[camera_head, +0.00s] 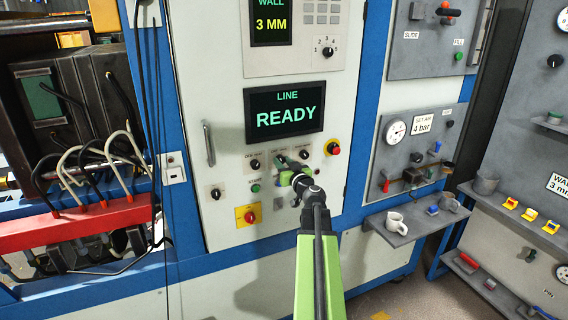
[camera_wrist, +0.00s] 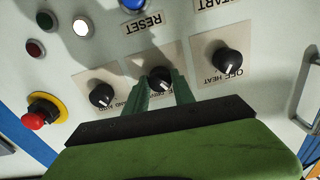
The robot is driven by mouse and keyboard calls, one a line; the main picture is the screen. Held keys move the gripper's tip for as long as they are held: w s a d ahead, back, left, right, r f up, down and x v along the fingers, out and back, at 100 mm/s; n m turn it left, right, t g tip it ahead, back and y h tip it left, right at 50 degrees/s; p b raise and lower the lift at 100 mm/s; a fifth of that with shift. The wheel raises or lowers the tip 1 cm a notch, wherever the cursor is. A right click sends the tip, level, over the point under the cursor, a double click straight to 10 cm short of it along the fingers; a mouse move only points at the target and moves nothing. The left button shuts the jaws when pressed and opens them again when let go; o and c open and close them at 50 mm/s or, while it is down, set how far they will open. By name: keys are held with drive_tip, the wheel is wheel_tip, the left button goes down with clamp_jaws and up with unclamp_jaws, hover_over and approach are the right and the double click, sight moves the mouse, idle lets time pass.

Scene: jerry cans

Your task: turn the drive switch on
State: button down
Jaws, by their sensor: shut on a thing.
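The drive switch (camera_wrist: 160,77) is a black round knob with a pale mark, the middle one of three in a row in the wrist view. The green fingers of my gripper (camera_wrist: 159,86) are shut around its sides. The knob's label is partly covered by the fingers, so its setting is hard to read. In the head view my gripper (camera_head: 286,174) reaches the cabinet panel below the screen and hides most of this knob. The line screen (camera_head: 285,112) reads READY.
Close beside it are the heat knob (camera_wrist: 228,63), another knob (camera_wrist: 101,95) and the blue reset button (camera_wrist: 133,4). A red stop button (camera_wrist: 37,118) on yellow sits farther left. A shelf with mugs (camera_head: 408,226) juts out at the right.

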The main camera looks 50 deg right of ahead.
drive_tip(key=shift+s+f, duration=0.1)
drive_tip(key=shift+s, duration=0.15)
drive_tip(key=m, duration=0.5)
drive_tip(key=shift+a+m, duration=0.1)
drive_tip(key=shift+m, duration=0.2)
drive_tip(key=m, duration=0.6)
drive_tip(key=shift+w+m, duration=0.1)
drive_tip(key=shift+m, duration=0.2)
drive_tip(key=c, duration=1.1)
unclamp_jaws()
drive_tip(key=shift+o, duration=0.2)
drive_tip(key=shift+a, duration=0.1)
